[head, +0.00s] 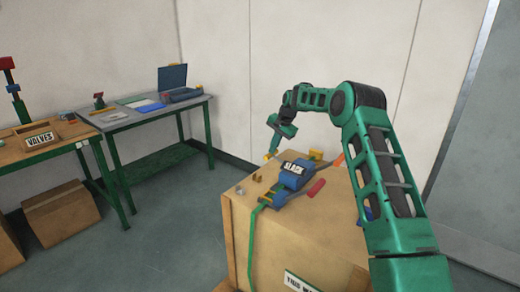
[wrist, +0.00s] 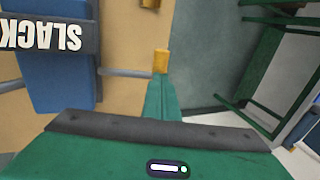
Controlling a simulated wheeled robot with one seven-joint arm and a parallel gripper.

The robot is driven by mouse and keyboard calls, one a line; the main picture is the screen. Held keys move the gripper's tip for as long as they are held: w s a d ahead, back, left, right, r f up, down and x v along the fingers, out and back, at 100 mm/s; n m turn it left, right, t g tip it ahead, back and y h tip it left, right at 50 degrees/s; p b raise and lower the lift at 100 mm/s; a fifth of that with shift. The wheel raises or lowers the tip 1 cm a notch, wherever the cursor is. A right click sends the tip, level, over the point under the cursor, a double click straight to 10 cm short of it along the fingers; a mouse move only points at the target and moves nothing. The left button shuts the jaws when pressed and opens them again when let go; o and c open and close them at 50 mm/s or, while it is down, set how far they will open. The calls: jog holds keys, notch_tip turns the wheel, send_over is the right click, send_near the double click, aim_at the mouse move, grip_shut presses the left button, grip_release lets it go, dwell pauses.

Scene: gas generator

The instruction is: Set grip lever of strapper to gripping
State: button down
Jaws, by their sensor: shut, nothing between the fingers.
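The strapper (head: 291,180) sits on top of the wooden crate. It has a blue body and a dark label reading SLACK. A red handle (head: 316,187) sticks out at its right front, and an orange handle (head: 338,160) rises behind it. I cannot tell which is the grip lever. My gripper (head: 268,157) is shut and empty, just left of and behind the blue body, close above the crate top. In the wrist view its yellow tip (wrist: 160,61) is right of the blue body (wrist: 58,85) and apart from it.
The crate (head: 235,212) stands on open floor, with a green strap (head: 252,230) running down its side. Small yellow blocks (head: 316,154) and brown pieces (head: 256,179) lie on it.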

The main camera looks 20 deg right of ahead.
jog(key=shift+w+f+g+h, duration=0.4)
jog(key=shift+f+g+h, duration=0.1)
jog(key=shift+f+g, duration=0.15)
jog(key=shift+w+a+f, duration=0.3)
jog(key=shift+w+f, duration=0.05)
jog(key=shift+f, duration=0.65)
jog(key=shift+a+f, duration=0.1)
jog(key=shift+f, duration=0.1)
jog(key=w+a+v, duration=0.1)
jog(key=w+v, duration=0.1)
jog(key=v, duration=1.2)
jog(key=shift+w+r, duration=0.4)
jog(key=shift+r, duration=0.15)
jog(key=shift+a, duration=0.15)
